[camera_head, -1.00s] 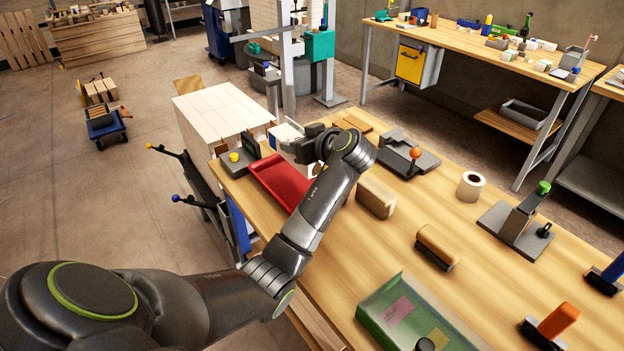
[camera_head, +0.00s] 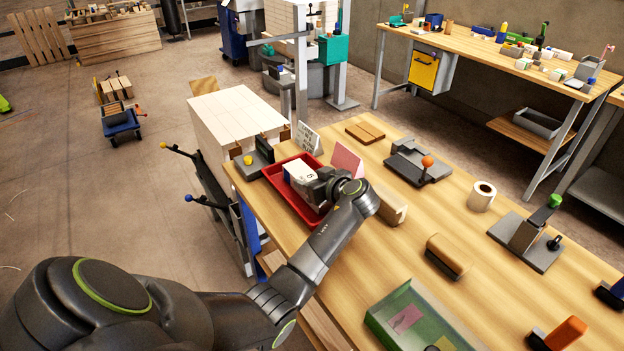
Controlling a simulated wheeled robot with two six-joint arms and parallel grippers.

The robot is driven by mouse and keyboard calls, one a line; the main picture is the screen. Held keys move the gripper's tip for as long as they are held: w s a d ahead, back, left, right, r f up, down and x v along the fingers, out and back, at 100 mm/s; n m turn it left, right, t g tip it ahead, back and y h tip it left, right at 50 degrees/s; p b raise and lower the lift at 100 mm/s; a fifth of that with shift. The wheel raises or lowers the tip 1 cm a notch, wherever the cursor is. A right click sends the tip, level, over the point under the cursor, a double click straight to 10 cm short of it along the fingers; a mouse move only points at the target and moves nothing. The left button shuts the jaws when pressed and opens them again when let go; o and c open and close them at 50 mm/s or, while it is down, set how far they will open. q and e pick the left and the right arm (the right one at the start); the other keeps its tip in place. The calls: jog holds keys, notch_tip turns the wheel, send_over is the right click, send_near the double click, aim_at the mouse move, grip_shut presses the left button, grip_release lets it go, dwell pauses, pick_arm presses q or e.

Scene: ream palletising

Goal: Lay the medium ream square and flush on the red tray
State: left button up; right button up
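The red tray (camera_head: 277,180) lies on the wooden table near its left end. The medium ream (camera_head: 302,171), a white block with dark print on its end, is at the tray, inside its rim as seen from here. My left gripper (camera_head: 315,181) is at the ream's near right end and appears shut on it. Its fingertips are mostly hidden by its own body. I cannot tell whether the ream's underside touches the tray floor. My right gripper is out of view.
A white card (camera_head: 307,138) and a pink card (camera_head: 347,160) stand behind the tray. A dark holder with a yellow knob (camera_head: 248,160) is left of it. A wooden block (camera_head: 392,208) stands close right of my wrist. A green tray (camera_head: 415,318) is nearer me.

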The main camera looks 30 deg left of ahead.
pick_arm(q)
jog(key=o, duration=0.4)
jog(key=shift+o, duration=0.2)
jog(key=b+v, duration=0.2)
jog(key=v, duration=0.8)
jog(key=shift+s+d, duration=0.15)
jog(key=shift+d, duration=0.2)
jog(key=shift+s+d+r, duration=0.25)
jog(key=shift+d+r, duration=0.15)
jog(key=shift+d, duration=0.2)
